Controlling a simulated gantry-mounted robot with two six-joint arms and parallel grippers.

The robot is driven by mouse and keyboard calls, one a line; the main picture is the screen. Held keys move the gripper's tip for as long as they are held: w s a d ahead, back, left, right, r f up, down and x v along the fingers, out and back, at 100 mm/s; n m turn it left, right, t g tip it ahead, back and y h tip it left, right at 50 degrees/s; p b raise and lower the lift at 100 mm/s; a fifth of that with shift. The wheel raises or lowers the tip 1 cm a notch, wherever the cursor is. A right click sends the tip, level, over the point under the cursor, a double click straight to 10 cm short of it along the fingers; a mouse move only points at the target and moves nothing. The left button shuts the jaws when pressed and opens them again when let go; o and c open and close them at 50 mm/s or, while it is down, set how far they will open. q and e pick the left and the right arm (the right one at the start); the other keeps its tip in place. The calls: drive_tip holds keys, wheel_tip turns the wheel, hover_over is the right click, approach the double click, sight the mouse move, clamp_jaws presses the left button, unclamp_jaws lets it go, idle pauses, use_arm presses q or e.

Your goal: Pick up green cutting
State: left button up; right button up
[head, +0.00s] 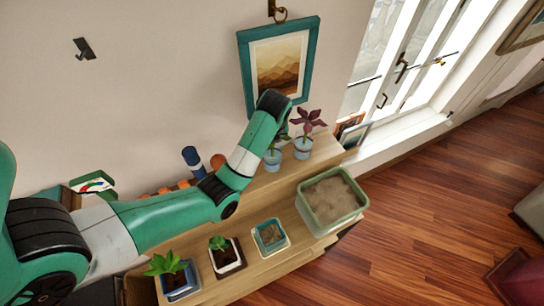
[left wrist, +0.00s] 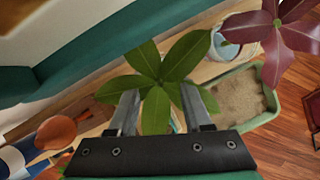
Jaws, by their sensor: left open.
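The green cutting (left wrist: 175,68) has several broad green leaves and fills the middle of the left wrist view. In the head view only a little of its leaves shows behind my left wrist, above a light blue pot (head: 272,161). My left gripper (left wrist: 161,98) is open, with one finger on each side of the lower leaf. The stem is hidden below the leaves, and I cannot tell whether the fingers touch the plant. In the head view my arm hides the gripper. My right gripper is not in view.
A dark red plant (head: 310,121) in a light blue pot stands right beside the cutting. A green planter of soil (head: 308,219), a small square soil pot (head: 285,247) and two potted green plants (head: 171,266) (head: 219,243) are on the lower shelf. A framed picture (head: 245,60) hangs behind.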

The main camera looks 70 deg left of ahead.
use_arm(q)
drive_tip(key=shift+w+a+f, duration=0.1)
drive_tip(key=shift+a+f, duration=0.05)
drive_tip(key=shift+f, duration=0.3)
drive_tip(key=shift+c, duration=0.2)
clamp_jaws()
